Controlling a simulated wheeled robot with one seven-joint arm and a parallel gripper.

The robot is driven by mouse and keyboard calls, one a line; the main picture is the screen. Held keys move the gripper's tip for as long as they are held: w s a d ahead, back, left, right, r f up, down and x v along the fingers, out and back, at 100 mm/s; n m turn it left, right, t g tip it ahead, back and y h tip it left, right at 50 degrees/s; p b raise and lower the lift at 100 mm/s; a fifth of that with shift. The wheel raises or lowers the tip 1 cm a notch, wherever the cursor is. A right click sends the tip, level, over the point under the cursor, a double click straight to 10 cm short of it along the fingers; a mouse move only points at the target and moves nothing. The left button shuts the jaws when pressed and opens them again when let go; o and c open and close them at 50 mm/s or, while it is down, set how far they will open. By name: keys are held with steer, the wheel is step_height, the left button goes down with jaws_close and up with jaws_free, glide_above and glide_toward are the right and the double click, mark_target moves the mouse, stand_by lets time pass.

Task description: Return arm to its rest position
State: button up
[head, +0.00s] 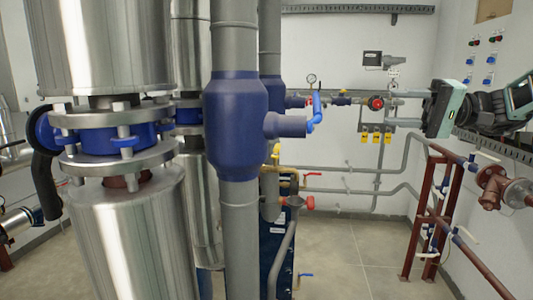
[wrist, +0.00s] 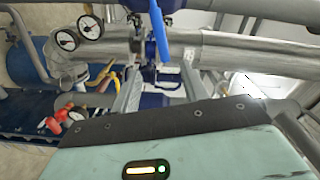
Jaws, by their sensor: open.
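My gripper (head: 397,107) is at the right of the head view, in front of the back wall, with its teal body to the right of its fingers. In the wrist view its two grey fingers stand apart, with nothing held between them (wrist: 162,72). A ball valve with a blue lever (head: 316,108) sits on the thick blue pipe section (head: 236,125), left of my gripper and apart from it in the head view. A blue lever also shows beyond the fingers in the wrist view (wrist: 158,28).
Large metal-clad pipes (head: 125,235) with a blue flanged valve (head: 115,138) fill the left. A red pipe stand (head: 432,215) and wall pipes with a red handwheel (head: 376,102) are at the right and back. The tiled floor (head: 350,250) between is clear.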

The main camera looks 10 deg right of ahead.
steer(key=s+a+f+n+g+h, duration=0.1)
steer(key=s+a+f+g+h, duration=0.25)
steer(key=a+f, duration=0.45)
steer(key=s+a+f+g+h, duration=0.2)
steer(key=s+a+f+g, duration=0.15)
steer(key=a+f, duration=0.45)
steer(key=s+a+f+n+h, duration=0.3)
steer(key=s+f+h, duration=0.2)
steer(key=s, duration=0.5)
steer(key=s+a+f+n+t+h+b, duration=0.1)
steer(key=s+a+f+n+h, duration=0.2)
steer(key=s+f+h, duration=0.3)
steer(key=shift+s+a+f+n, duration=0.2)
steer(key=shift+s+f+n, duration=0.5)
steer(key=shift+s, duration=1.45)
steer(key=shift+f, duration=0.15)
